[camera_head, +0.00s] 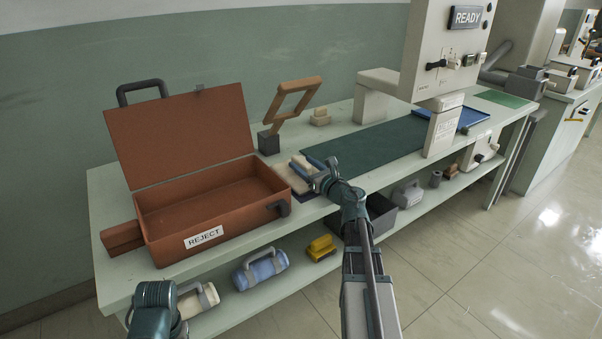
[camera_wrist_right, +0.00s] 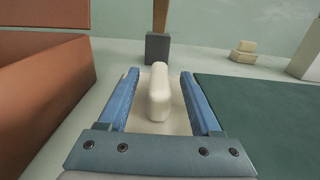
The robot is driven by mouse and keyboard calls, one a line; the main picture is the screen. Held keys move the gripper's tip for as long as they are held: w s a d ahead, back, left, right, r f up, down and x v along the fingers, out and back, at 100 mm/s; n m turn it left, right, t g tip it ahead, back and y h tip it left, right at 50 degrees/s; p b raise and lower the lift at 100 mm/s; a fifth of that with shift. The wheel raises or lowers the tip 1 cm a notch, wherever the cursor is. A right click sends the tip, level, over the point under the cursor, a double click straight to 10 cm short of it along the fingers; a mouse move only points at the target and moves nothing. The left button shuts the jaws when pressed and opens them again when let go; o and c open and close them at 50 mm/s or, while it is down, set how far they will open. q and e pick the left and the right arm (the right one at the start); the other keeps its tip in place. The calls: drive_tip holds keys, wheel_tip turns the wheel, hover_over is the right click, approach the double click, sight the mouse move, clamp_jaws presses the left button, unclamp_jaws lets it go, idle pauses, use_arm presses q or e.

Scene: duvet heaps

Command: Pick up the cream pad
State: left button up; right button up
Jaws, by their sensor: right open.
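A cream pad (camera_wrist_right: 158,95) with a raised, rounded ridge lies on the bench between the red-brown case and the green mat; it also shows in the head view (camera_head: 301,164). My right gripper (camera_wrist_right: 160,76) is open, its two blue fingers on either side of the ridge with a gap on each side. In the head view the right gripper (camera_head: 314,170) partly covers the pad. My left arm shows only as a teal link at the bottom left; its gripper is not in view.
An open red-brown case (camera_head: 205,238) labelled REJECT stands left of the pad. Behind are a wooden-handled stand (camera_head: 268,142) and a small cream stack (camera_head: 320,117). A dark green mat (camera_head: 365,145) lies to the right, under a machine marked READY. Several objects sit on the lower shelf.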

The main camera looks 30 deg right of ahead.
sight(304, 162)
clamp_jaws()
drive_tip(key=shift+r, duration=0.1)
idle(0.5)
wheel_tip(304, 162, up, 10)
drive_tip(key=p, duration=1)
